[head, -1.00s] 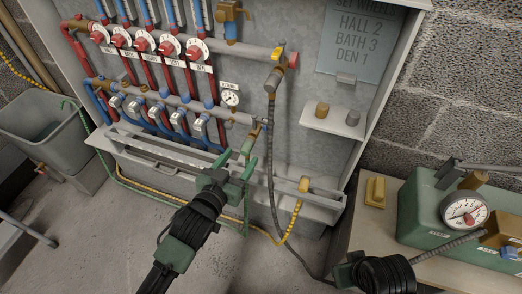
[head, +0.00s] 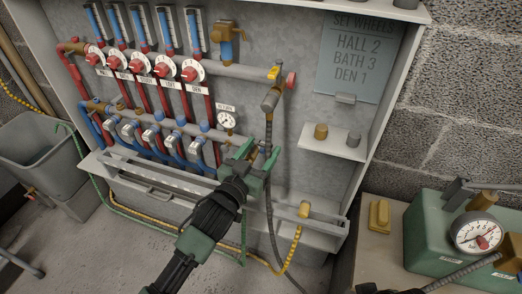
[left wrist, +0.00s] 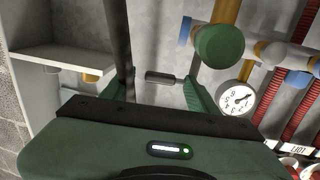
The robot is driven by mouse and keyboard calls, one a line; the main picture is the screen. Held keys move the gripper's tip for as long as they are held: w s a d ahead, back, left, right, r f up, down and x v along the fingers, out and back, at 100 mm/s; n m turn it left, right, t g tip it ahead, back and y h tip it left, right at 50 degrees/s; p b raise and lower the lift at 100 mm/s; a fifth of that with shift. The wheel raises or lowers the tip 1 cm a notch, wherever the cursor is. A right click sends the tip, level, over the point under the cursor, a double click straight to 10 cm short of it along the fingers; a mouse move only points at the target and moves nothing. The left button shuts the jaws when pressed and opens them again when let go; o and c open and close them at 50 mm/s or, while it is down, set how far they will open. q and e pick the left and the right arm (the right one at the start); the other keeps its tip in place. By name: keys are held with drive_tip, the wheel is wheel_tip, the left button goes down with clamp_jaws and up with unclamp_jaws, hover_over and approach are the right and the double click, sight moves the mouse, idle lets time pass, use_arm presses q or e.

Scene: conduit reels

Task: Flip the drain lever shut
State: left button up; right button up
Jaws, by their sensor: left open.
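My left gripper (head: 262,160) is open beside the drain fitting, at the right end of the lower manifold. In the left wrist view, which looks upside down, its two green fingers (left wrist: 160,92) stand apart. A short dark bar (left wrist: 160,77), which looks like the drain lever, shows between them on a thin stem. I cannot tell whether the fingers touch it. A brass pipe (left wrist: 226,12) with a round green end (left wrist: 220,45) and a blue part (left wrist: 186,31) is beside the fingers. In the head view the gripper hides most of this fitting. My right gripper is not in view.
A pressure gauge (head: 227,120) sits close left of the gripper. A dark hose (head: 268,205) hangs close by it. Red-knobbed valves (head: 165,66) line the upper manifold. A shelf (head: 335,143) juts out at right, and a trough (head: 150,182) runs below.

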use_arm(q)
clamp_jaws()
drive_tip(key=shift+d+r+n+y, duration=0.1)
drive_tip(key=shift+d+n+y, duration=0.05)
drive_tip(key=shift+n+y, duration=0.2)
drive_tip(key=shift+w+d+n+t+y+p, duration=0.15)
drive_tip(key=shift+n+t+y, duration=0.15)
drive_tip(key=shift+y, duration=0.2)
drive_tip(key=shift+w+n+t+y+p, duration=0.15)
drive_tip(key=shift+n+t+y, duration=0.1)
drive_tip(key=shift+y, duration=0.2)
drive_tip(key=shift+s, duration=0.1)
unclamp_jaws()
